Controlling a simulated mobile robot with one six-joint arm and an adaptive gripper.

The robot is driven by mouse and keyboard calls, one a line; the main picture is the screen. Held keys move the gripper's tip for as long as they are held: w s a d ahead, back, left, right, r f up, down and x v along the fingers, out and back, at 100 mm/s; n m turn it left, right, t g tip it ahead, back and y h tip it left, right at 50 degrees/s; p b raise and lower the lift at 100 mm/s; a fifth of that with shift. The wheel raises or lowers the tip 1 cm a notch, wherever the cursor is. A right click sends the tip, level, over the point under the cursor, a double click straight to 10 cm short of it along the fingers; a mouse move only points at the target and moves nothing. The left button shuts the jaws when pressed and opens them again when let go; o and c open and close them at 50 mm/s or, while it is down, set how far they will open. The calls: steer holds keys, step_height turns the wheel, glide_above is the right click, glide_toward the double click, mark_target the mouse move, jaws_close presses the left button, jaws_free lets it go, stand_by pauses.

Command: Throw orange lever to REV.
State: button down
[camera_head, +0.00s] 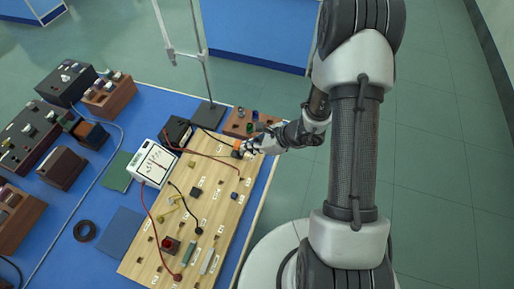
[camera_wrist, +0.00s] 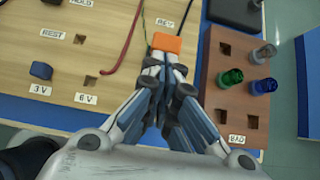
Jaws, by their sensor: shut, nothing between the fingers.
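The orange lever (camera_wrist: 167,43) shows as an orange block on the wooden board, just past my fingertips in the wrist view. A partly covered label that seems to read REV (camera_wrist: 164,22) is just beyond it. My gripper (camera_wrist: 165,66) is shut and empty, its fingertips right at the near edge of the orange block; I cannot tell whether they touch it. In the head view my gripper (camera_head: 246,150) is at the right edge of the board, and a small bit of the orange lever (camera_head: 237,146) shows beside it. The lever's base and tilt are hidden.
A brown block (camera_wrist: 210,95) with green, blue and clear bulbs stands close to the right of my fingers. A blue knob (camera_wrist: 41,70) is at the 3 V label. A stand rises behind.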

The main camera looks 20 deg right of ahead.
steer(key=w+a+r+g+h+p, duration=0.1)
steer(key=h+p, duration=0.1)
steer(key=p, duration=0.1)
steer(key=shift+a+r+g, duration=0.25)
steer(key=shift+g, duration=0.05)
steer(key=shift+w+a+g+h+p, duration=0.25)
steer(key=shift+a+g+h+p, duration=0.05)
steer(key=shift+h+p, duration=0.3)
steer(key=shift+d+f, duration=0.1)
steer(key=shift+f, duration=0.1)
steer(key=shift+r, duration=0.15)
steer(key=shift+r+p, duration=0.4)
steer(key=shift+r, duration=0.35)
